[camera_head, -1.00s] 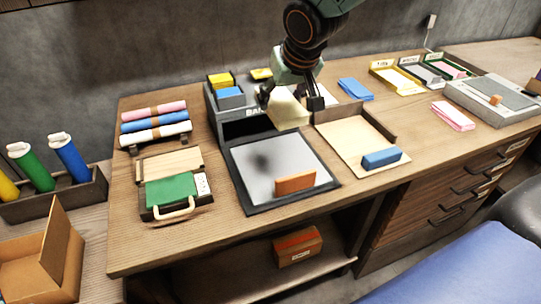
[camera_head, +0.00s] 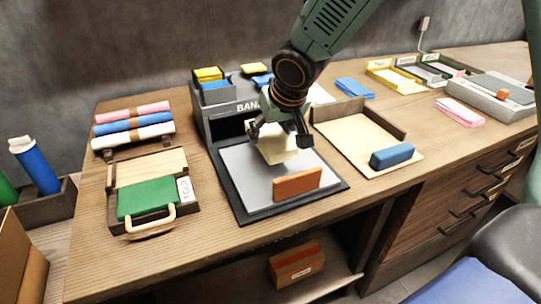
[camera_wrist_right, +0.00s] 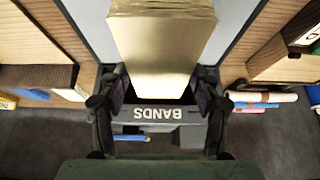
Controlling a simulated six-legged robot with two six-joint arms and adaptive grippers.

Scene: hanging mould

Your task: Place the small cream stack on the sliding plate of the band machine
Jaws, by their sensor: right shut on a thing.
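My right gripper (camera_head: 279,134) is shut on the small cream stack (camera_head: 277,149), over the back part of the grey sliding plate (camera_head: 248,178) of the band machine (camera_head: 222,124). In the right wrist view the stack (camera_wrist_right: 161,40) sticks out from between the fingers of my right gripper (camera_wrist_right: 160,100), with the plate (camera_wrist_right: 90,18) behind it. I cannot tell whether the stack touches the plate. An orange-brown block (camera_head: 297,184) stands at the plate's front edge. My left gripper is not in view.
Right of the machine is a wooden tray (camera_head: 348,139) with a blue block (camera_head: 391,156). To the left are a case with a green pad (camera_head: 145,196) and several coloured rolls (camera_head: 133,124). Pink sheets (camera_head: 460,112) lie further right. The plate's middle is clear.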

